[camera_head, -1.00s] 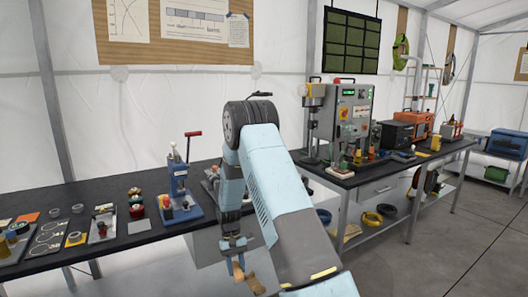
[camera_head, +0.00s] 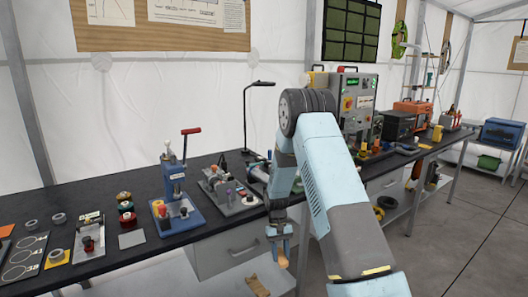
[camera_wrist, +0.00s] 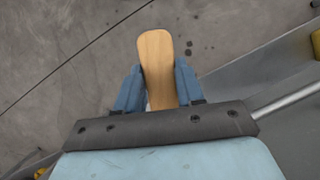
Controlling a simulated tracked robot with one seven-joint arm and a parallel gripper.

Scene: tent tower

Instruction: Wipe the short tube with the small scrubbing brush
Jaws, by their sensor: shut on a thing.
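My gripper (camera_wrist: 159,85) is shut on the pale wooden handle (camera_wrist: 157,55) of what seems to be the small scrubbing brush. The handle stands out beyond the blue fingers. Its bristles do not show. In the head view my gripper (camera_head: 279,242) hangs in front of the bench edge, with the wooden tip (camera_head: 283,263) pointing down. I cannot tell the short tube for sure in either view. My arm hides part of the bench behind it.
The black bench (camera_head: 105,190) runs along the tent wall. A blue press (camera_head: 172,190) and a small fixture plate (camera_head: 232,197) stand left of my arm. A lamp (camera_head: 246,115) stands behind. A grey control box (camera_head: 358,100) is farther right. The floor at right is clear.

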